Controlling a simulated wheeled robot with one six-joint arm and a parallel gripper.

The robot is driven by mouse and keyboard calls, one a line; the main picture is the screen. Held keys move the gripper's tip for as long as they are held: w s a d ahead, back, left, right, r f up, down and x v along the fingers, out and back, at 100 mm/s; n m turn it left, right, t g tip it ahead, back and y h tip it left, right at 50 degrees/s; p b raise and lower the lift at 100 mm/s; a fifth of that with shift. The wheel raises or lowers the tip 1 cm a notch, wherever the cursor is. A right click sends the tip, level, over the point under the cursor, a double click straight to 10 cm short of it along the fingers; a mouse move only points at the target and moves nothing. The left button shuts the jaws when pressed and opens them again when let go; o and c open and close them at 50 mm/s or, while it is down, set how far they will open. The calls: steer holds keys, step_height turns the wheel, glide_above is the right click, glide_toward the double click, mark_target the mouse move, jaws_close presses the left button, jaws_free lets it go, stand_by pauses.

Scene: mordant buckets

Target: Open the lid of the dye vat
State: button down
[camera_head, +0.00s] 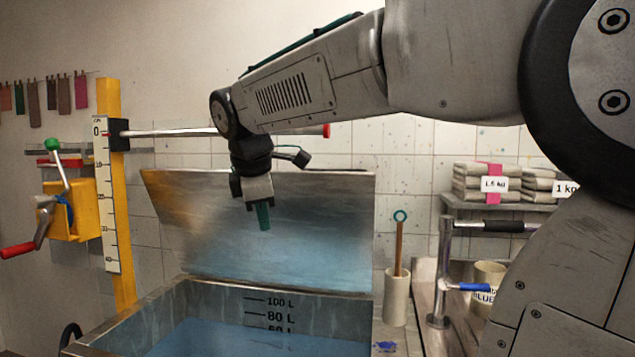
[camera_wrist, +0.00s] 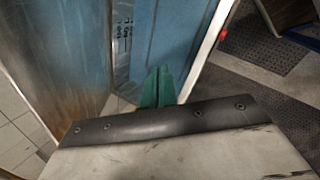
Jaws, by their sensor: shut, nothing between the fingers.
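The dye vat (camera_head: 135,318) stands at the bottom centre of the head view, open at the top. Blue liquid (camera_head: 235,340) and volume marks show inside it. Its metal lid (camera_head: 320,215) stands raised, tilted up along the vat's back edge. My gripper (camera_head: 263,217) has green fingertips and points down in front of the lid, above the vat. The fingers (camera_wrist: 157,88) are closed together and hold nothing. In the wrist view the lid (camera_wrist: 50,60) fills the left side, and the blue vat interior (camera_wrist: 160,40) lies beyond the fingertips. I cannot tell whether they touch the lid.
A yellow post with a scale (camera_head: 112,200) and a red-handled crank (camera_head: 50,210) stand at the left. A horizontal bar (camera_head: 180,133) runs behind my arm. At the right are a white holder (camera_head: 397,297), a blue-levered tap (camera_head: 470,287) and stacked grey packs (camera_head: 490,183).

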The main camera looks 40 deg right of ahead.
steer(key=s+a+f+m+g+y, duration=0.1)
steer(key=s+a+f+m+y, duration=0.15)
steer(key=s+f+m, duration=0.55)
steer(key=s+a+f+m+g+y, duration=0.1)
steer(key=s+a+f+m, duration=0.3)
steer(key=s+f, duration=0.7)
steer(key=w+d+m+t+h, duration=0.1)
steer(key=w+d+t+h, duration=0.25)
steer(key=d, duration=0.65)
steer(key=n+t, duration=1.7)
steer(key=n, duration=0.4)
glide_toward(310, 176)
steer(key=w+a, duration=0.2)
steer(key=w, duration=0.2)
steer(key=shift+w+d+r+g+y, duration=0.1)
steer(key=shift+d+r+g+y, duration=0.05)
steer(key=shift+d+r, duration=0.35)
steer(key=shift+w+d+r+g+y, duration=0.15)
steer(key=shift+d+r, duration=0.2)
steer(key=shift+d, duration=0.25)
steer(key=shift+w+d+r, duration=0.25)
steer(key=shift+w+d, duration=0.1)
steer(key=shift+d, duration=0.1)
